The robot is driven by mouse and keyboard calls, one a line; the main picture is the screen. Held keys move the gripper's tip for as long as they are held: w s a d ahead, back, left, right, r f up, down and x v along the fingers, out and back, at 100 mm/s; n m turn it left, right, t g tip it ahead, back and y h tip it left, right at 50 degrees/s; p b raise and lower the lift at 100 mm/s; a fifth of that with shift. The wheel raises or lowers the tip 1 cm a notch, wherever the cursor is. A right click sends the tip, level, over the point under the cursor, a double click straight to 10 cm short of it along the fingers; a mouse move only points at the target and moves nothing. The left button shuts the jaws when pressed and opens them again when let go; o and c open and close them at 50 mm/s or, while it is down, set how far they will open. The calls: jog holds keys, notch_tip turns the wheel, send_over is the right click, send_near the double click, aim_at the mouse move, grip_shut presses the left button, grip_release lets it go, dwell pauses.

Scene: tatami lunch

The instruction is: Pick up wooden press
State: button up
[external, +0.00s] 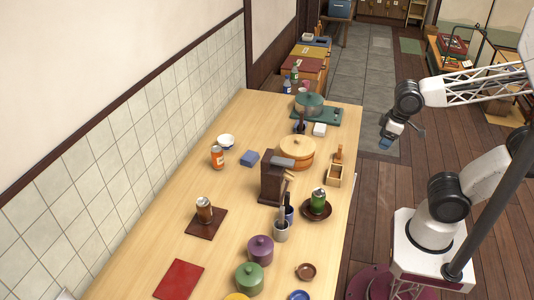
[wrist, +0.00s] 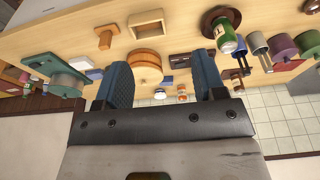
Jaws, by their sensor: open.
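The wooden press (external: 339,154) looks like a small block with an upright handle, on the right side of the light wooden table. It stands just behind an open wooden box (external: 334,182). In the wrist view the press (wrist: 104,38) shows as a T-shaped piece at upper left, next to the box (wrist: 146,20). My gripper (external: 385,144) is to the right of the table, over the floor and apart from the press. Its two blue fingers (wrist: 161,66) are spread with nothing held between them.
A round wooden tub (external: 297,154) stands left of the press, with a white block (external: 320,129) behind it. A dark wooden device (external: 272,182) and a green can (external: 318,198) on a saucer stand nearer. A lidded pot (external: 309,103) is at the far end.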

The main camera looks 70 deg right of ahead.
aim_at(340, 147)
jog(key=w+d+f+m+t+y, duration=0.1)
jog(key=w+f+m+t+y, duration=0.3)
jog(key=w+m, duration=0.4)
jog(key=w+d+f+m+t+y, duration=0.25)
jog(key=w+f+m, duration=0.35)
jog(key=m, duration=0.4)
jog(key=d+f+m+t+h, duration=0.1)
jog(key=d+f+m, duration=0.2)
jog(key=d+m, duration=0.1)
jog(key=w+d+f+m+t+h, duration=0.1)
jog(key=d+f+m+t+h, duration=0.1)
jog(key=d+m, duration=0.3)
jog(key=w+d+f+m+t+h, duration=0.1)
jog(key=d+f+m+h, duration=0.1)
jog(key=d+f+m, duration=0.2)
jog(key=shift+w+d+f, duration=0.2)
jog(key=s+d+m, duration=0.1)
jog(key=s+f+m+h, duration=0.1)
jog(key=m, duration=0.1)
jog(key=shift+s+d+t, duration=0.2)
jog(key=shift+d+t, duration=0.05)
jog(key=shift+d, duration=0.15)
jog(key=shift+s+d+r+m+h, duration=0.1)
jog(key=shift+s+m+h, duration=0.05)
jog(key=shift+s+m, duration=0.3)
jog(key=shift+s+d+m+h, duration=0.1)
jog(key=shift+s+m, duration=0.25)
jog(key=shift+m, duration=0.1)
jog(key=shift+w, duration=0.2)
